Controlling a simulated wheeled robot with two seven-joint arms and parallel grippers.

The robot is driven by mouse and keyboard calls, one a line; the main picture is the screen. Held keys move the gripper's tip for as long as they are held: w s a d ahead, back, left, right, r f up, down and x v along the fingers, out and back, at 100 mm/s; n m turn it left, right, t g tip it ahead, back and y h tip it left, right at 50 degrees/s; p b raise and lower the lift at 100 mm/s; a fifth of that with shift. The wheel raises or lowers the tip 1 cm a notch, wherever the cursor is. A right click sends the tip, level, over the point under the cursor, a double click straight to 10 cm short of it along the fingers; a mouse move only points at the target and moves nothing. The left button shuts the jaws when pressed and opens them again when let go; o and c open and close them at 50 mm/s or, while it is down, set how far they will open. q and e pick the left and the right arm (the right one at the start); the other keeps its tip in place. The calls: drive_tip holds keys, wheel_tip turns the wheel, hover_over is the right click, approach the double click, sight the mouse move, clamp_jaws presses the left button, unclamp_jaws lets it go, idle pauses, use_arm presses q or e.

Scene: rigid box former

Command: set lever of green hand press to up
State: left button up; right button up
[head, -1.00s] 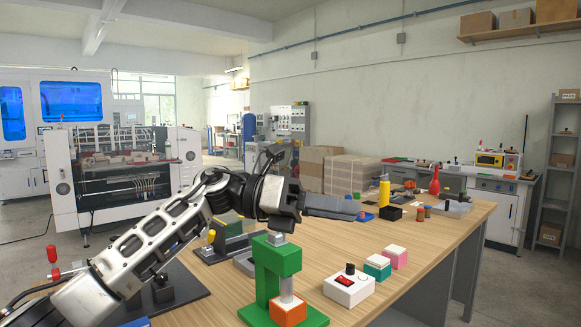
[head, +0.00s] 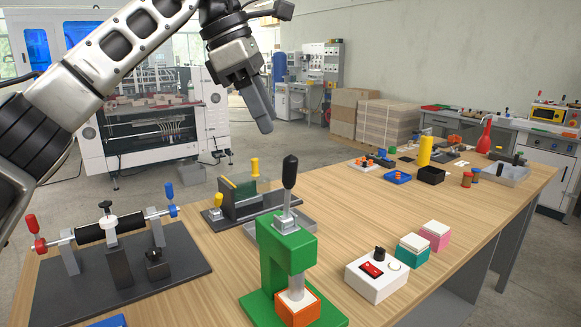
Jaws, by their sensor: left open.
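The green hand press (head: 287,247) stands on the near part of the wooden table, on a green base. Its lever (head: 289,184) has a black grip and stands nearly upright above the press head. An orange block (head: 297,309) sits under the press's grey ram. My left gripper (head: 264,122) is open, in the air above and to the left of the lever, apart from it and pointing down. My right gripper is not in view.
A white switch box (head: 376,276) with a red switch stands right of the press, with teal (head: 412,250) and pink (head: 435,235) blocks behind it. A roller fixture (head: 115,255) is at left.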

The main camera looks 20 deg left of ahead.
sight(290, 185)
use_arm(q)
drive_tip(key=x, duration=1)
drive_tip(key=shift+d+f, duration=0.1)
drive_tip(key=shift+f, duration=0.1)
clamp_jaws()
